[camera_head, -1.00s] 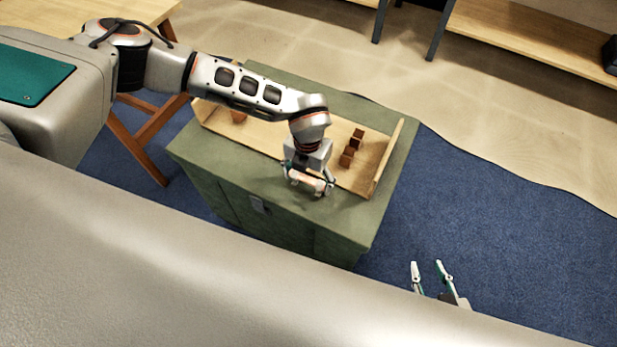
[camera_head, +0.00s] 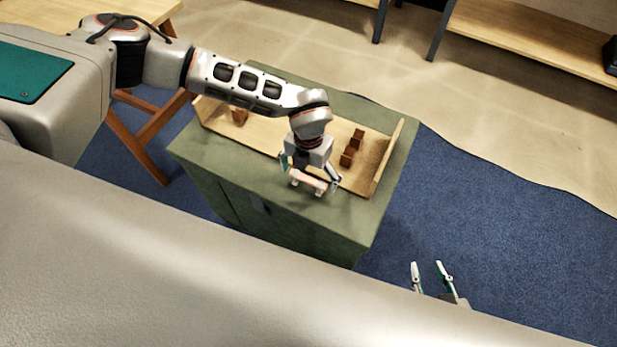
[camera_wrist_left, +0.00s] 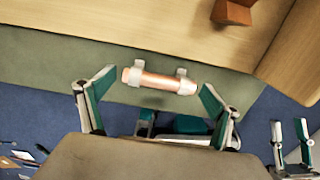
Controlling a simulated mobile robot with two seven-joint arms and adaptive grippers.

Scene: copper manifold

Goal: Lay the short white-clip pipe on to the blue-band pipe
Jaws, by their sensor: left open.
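The short white-clip pipe (camera_head: 308,182) is copper-coloured with two white clips. It lies at the front edge of the green cabinet top, and also shows in the left wrist view (camera_wrist_left: 158,80). My left gripper (camera_head: 310,173) is open, with one finger beyond each end of the pipe. In the left wrist view a gap shows between each finger and the pipe. I cannot tell what is under the pipe. My right gripper (camera_head: 427,264) is open and empty, in front of the cabinet to the right. I see no blue band on any pipe.
A shallow wooden tray (camera_head: 386,160) stands on the green cabinet (camera_head: 215,160), partly hidden by my left arm. Brown wooden blocks (camera_head: 349,155) stand at its right, and another brown piece (camera_head: 239,117) at its left. Blue carpet (camera_head: 500,220) to the right is clear.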

